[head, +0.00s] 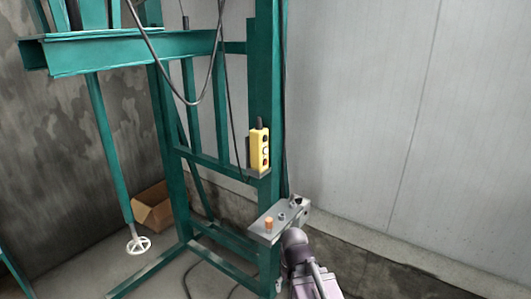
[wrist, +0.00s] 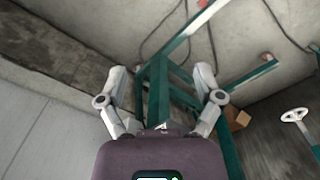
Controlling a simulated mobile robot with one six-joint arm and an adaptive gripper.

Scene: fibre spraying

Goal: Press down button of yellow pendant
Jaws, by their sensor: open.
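The yellow pendant (head: 259,155) stands upright on a small ledge of the green frame in the head view. It has dark round buttons and a light one on its front face. I cannot read which is the down button. The pendant does not show in the wrist view. My gripper (wrist: 160,76) is open in the wrist view, its two fingers spread wide with nothing held. Green frame beams lie beyond the gap between them. In the head view my purple-grey arm (head: 312,277) comes up from the bottom, below and right of the pendant.
The green frame (head: 266,95) fills the middle and left. A grey box with an orange knob (head: 268,224) sits just left of my arm. A white handwheel (head: 138,244) and a cardboard box (head: 153,209) are at left. Cables hang down. The right side is open before a pale wall.

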